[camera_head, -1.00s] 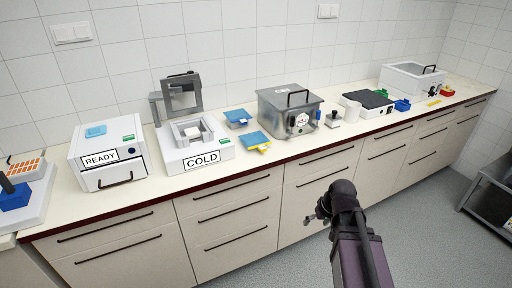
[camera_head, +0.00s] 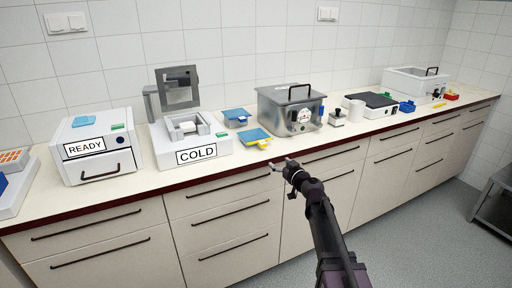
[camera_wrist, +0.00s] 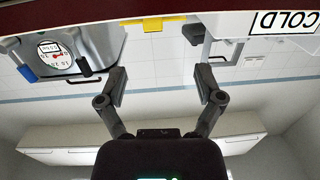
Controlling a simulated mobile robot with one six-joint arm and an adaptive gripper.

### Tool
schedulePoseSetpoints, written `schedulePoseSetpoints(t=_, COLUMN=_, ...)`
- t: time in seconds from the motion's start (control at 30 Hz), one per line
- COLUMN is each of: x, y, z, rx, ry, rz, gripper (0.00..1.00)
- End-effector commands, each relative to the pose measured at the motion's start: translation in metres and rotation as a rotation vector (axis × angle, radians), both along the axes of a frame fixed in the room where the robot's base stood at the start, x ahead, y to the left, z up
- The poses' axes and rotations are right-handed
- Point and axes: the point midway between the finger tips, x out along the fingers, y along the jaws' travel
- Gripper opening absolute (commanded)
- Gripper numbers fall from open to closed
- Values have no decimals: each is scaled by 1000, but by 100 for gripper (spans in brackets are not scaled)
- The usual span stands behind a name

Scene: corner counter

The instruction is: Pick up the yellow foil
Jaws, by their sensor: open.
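A yellow piece (camera_head: 263,144) shows beneath a blue sheet-like top (camera_head: 254,135) near the counter's front edge, between the COLD box and the grey tank. In the wrist view, which looks upside down, a yellow strip (camera_wrist: 152,24) lies beyond the fingers at the top. I cannot tell which yellow item is the foil; another small yellow strip (camera_head: 439,105) lies flat at the far right of the counter. My gripper (camera_head: 281,163) is in front of the counter's edge, just below and right of the nearer yellow piece. Its fingers (camera_wrist: 162,76) are apart with nothing between them.
The COLD box (camera_head: 207,152) with its raised lid stands left, the READY box (camera_head: 97,160) farther left. The grey tank (camera_head: 286,112) stands close behind my gripper. Another blue-topped piece (camera_head: 237,116) lies behind. Drawer handles (camera_head: 330,155) protrude below the counter.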

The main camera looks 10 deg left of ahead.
Motion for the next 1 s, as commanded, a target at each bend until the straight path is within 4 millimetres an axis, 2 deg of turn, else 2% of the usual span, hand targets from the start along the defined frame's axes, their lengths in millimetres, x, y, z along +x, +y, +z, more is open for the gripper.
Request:
schedulePoseSetpoints(t=0.13, x=12, y=-1, z=-4, rx=12, ry=-33, rz=-41, gripper=86)
schedulePoseSetpoints(t=0.67, x=17, y=1, z=-2, rx=15, ry=-40, rz=-49, gripper=86)
schedulePoseSetpoints(t=1.0, x=51, y=25, z=-2, rx=15, ry=-40, rz=-47, gripper=86)
